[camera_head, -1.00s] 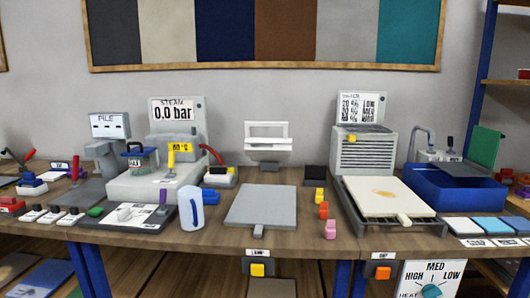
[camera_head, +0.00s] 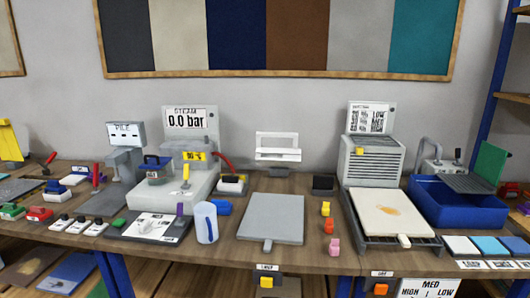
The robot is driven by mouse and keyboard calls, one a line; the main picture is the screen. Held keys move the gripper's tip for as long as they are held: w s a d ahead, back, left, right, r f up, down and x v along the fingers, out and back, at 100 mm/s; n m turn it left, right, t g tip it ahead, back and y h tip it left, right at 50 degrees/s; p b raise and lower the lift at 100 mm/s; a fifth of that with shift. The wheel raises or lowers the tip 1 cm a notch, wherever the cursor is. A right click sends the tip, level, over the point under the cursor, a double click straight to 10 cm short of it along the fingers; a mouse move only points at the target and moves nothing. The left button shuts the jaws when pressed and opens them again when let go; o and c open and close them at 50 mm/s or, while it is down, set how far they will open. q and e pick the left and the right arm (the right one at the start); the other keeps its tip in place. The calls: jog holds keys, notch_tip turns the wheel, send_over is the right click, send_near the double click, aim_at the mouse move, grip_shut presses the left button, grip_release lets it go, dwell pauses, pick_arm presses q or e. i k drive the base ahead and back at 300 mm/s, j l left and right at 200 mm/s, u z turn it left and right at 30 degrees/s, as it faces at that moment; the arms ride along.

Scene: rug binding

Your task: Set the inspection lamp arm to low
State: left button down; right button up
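A white lamp-like frame (camera_head: 278,147), probably the inspection lamp, stands at the back middle of the workbench. It has a top bar, a lower white bar and a small grey base (camera_head: 279,171) against the wall side. Its arm's height setting cannot be read from here. A grey flat plate (camera_head: 272,219) with a front tab lies on the bench in front of it. Neither of my grippers shows in this view.
The steam unit (camera_head: 188,125), reading 0.0 bar, stands left of the lamp. A white cylinder (camera_head: 205,222) is left of the plate. Small yellow, orange and pink blocks (camera_head: 328,227) stand right of it. A grey vented machine (camera_head: 371,162) and a blue tub (camera_head: 456,203) are farther right.

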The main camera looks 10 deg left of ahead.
aim_at(279, 154)
jog(key=i+z, duration=0.3)
jog(key=i, duration=0.15)
jog(key=i+j+z, duration=0.1)
jog(key=i+z, duration=0.15)
jog(key=i, duration=0.25)
jog(key=i+j+z, duration=0.15)
jog(key=i+z, duration=0.15)
jog(key=i, duration=0.15)
